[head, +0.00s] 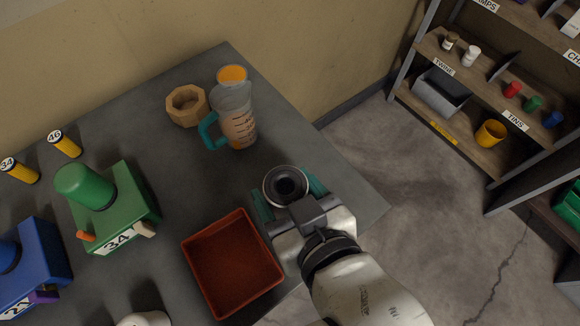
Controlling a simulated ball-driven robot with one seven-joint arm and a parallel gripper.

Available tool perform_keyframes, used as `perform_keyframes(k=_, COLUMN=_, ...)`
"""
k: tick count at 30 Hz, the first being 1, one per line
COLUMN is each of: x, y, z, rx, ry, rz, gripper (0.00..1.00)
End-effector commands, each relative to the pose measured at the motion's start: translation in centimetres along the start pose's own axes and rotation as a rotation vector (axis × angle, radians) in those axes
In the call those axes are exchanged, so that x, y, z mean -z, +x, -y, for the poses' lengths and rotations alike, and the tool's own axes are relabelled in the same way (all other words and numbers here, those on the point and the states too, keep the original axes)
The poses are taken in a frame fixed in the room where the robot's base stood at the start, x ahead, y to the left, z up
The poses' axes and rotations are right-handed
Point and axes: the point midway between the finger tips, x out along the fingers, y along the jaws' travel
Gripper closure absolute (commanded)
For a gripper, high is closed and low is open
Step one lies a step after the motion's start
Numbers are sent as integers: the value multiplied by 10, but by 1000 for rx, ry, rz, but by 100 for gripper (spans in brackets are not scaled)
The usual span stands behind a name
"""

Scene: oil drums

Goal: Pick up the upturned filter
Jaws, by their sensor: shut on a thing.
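The upturned filter (286,186) is a dark round cup with a pale rim and a dark hole in its centre. It sits between the teal fingers of my gripper (289,194), near the right edge of the grey table (340,190). The gripper is shut on the filter. Whether the filter touches the table is hard to tell from above. Its underside and part of its sides are hidden by the fingers.
A red tray (232,262) lies just left of my gripper. A measuring jug (236,118) with a teal handle and a wooden octagonal ring (187,104) stand behind. Green (115,205) and blue (35,262) machines and yellow cylinders (65,144) are at left. Shelves (470,110) stand right.

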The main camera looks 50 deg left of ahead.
Motion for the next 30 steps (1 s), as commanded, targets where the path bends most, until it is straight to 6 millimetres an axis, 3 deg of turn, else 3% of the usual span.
perform_keyframes(k=30, x=4, y=-36, z=24, rx=-1, ry=1, rz=-1, gripper=82)
